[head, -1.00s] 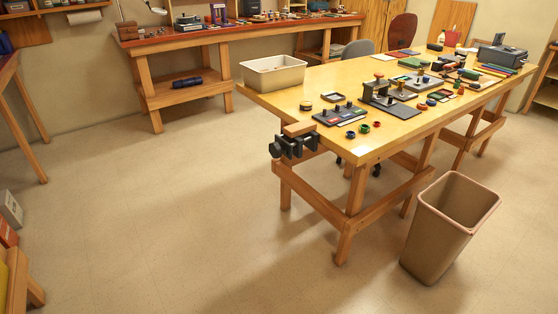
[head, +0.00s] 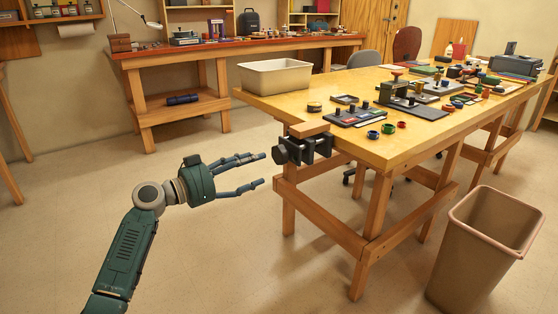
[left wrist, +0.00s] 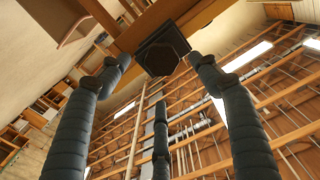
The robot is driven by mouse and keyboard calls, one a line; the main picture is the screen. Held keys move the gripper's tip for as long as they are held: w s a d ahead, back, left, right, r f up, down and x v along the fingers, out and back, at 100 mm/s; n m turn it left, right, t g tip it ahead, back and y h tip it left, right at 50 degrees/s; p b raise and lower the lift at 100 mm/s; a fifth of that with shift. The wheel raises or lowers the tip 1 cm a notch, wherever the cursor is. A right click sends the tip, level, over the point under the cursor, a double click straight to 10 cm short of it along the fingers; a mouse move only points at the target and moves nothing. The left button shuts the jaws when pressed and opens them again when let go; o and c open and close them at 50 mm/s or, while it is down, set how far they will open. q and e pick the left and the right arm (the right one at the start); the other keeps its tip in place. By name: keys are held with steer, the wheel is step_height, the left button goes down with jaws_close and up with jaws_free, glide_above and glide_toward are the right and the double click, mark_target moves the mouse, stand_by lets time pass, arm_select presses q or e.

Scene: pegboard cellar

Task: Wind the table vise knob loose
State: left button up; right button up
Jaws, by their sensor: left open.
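The table vise (head: 312,148) is dark and clamped to the near left edge of the yellow-topped table (head: 410,152), below a wooden block. Its dark knob (head: 280,153) faces left, toward my left gripper. My left gripper (head: 258,169) is open and empty, its fingers stretched right with the tips just short of the knob. In the left wrist view the knob (left wrist: 160,57) is a dark, many-sided shape ahead, between and beyond the spread fingers (left wrist: 160,85). No finger clearly touches it. My right gripper is not in view.
A beige bin (head: 274,72) stands on the table's far left corner. A dark tray (head: 355,116) and several small coloured rings lie near the vise. A tan waste bin (head: 485,245) stands on the floor at right. Floor left of the table is clear.

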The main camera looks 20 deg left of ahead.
mark_target(277, 158)
arm_select(q)
steer(key=x, duration=0.7)
steer(key=shift+w+d, duration=0.2)
steer(key=shift+w, duration=0.1)
steer(key=shift+w+d, duration=0.4)
steer(key=shift+w, duration=0.1)
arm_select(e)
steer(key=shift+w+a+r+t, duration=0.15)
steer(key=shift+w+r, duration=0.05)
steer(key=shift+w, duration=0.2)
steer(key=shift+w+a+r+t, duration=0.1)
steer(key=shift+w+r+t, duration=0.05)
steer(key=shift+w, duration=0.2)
arm_select(q)
steer(key=shift+f, duration=0.15)
steer(key=c, duration=1.1)
